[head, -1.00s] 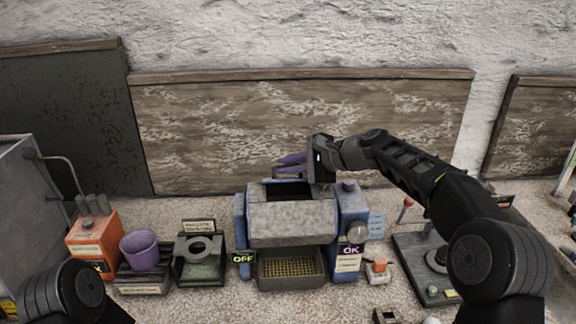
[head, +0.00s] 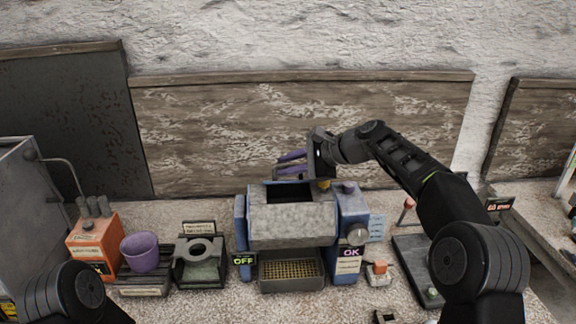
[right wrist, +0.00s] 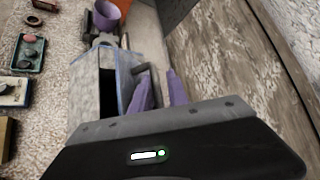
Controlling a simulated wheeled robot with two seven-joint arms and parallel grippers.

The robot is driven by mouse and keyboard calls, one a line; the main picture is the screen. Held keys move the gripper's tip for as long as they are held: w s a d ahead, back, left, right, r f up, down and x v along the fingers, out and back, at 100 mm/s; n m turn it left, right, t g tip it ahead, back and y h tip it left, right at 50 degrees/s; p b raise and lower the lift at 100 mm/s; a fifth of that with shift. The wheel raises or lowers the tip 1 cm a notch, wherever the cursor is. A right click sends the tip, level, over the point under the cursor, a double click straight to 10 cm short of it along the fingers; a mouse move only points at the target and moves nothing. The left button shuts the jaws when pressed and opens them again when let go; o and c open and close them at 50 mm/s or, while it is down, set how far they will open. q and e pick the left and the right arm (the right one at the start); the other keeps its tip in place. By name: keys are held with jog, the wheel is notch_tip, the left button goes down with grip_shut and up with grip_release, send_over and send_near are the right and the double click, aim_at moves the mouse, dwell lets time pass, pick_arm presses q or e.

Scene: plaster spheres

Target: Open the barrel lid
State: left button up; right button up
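The blue-framed machine holds a grey barrel (head: 292,222). The top of the barrel shows a dark opening (head: 290,193), which also shows as a black gap in the right wrist view (right wrist: 107,95). A grey raised piece (right wrist: 139,70) stands beside the opening; I cannot tell whether it is the lid or its handle. My right gripper (head: 291,162) is just behind and above the opening. Its two purple fingers stand apart in the right wrist view (right wrist: 160,90), with nothing seen held between them. My left gripper is out of view.
A wire-bottomed tray (head: 291,284) sits below the barrel. A purple cup (head: 141,251) and an orange box (head: 93,245) stand on the left, a dark base with a red-knobbed lever (head: 409,203) on the right. A wooden board (head: 230,130) stands close behind the machine.

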jog(key=shift+s+d+r+b, duration=0.25)
jog(key=shift+d+b, duration=0.05)
jog(key=shift+d, duration=0.15)
jog(key=b+v, duration=0.1)
jog(key=v, duration=0.5)
jog(key=shift+s+d+r+b, duration=0.2)
jog(key=shift+r+b, duration=0.05)
jog(key=shift+b, duration=0.1)
jog(key=shift+f, duration=0.1)
